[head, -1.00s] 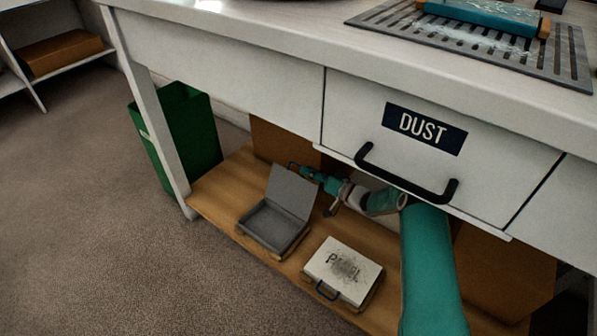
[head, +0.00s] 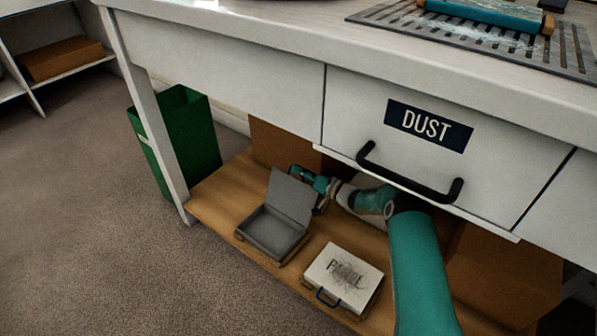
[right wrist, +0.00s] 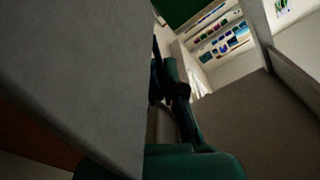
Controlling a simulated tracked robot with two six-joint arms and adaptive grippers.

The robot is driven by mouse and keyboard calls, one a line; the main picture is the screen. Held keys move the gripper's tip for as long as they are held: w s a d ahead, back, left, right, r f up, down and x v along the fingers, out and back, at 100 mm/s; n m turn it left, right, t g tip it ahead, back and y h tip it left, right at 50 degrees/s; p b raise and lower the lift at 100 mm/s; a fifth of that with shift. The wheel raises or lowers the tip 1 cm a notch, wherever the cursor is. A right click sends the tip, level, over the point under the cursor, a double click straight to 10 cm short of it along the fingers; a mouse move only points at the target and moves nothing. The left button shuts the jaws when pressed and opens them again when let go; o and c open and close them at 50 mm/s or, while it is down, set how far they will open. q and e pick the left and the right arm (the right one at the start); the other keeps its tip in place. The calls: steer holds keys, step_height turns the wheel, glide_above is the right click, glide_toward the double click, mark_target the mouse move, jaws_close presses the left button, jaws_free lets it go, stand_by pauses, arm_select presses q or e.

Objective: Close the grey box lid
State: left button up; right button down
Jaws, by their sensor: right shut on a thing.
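The grey box (head: 270,232) sits open on the wooden lower shelf in the head view. Its lid (head: 291,198) stands raised at the back, tilted up from the hinge side. My right gripper (head: 297,170) is behind the lid, at its upper edge, and is shut on it; the fingertips are partly hidden there. In the right wrist view the lid (right wrist: 75,75) fills the left side as a large grey panel, with the dark gripper fingers (right wrist: 167,85) along its edge. My left gripper is not in view.
A white box (head: 343,275) with a smudged label and dark handle lies closed in front on the shelf (head: 215,195). The drawer marked DUST (head: 440,170) hangs low over my right arm.

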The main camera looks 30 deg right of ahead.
steer(key=shift+a, duration=0.15)
steer(key=shift+s+a+r+n+p, duration=0.35)
steer(key=shift+a+r+n+p, duration=0.1)
steer(key=shift+a+n+p, duration=0.2)
steer(key=s+a+n+p, duration=0.1)
steer(key=s+a+n, duration=0.2)
steer(key=a+n, duration=0.3)
steer(key=shift+a+r+p, duration=0.25)
steer(key=shift+a+p, duration=0.1)
steer(key=shift+a, duration=0.75)
steer(key=shift+s, duration=0.1)
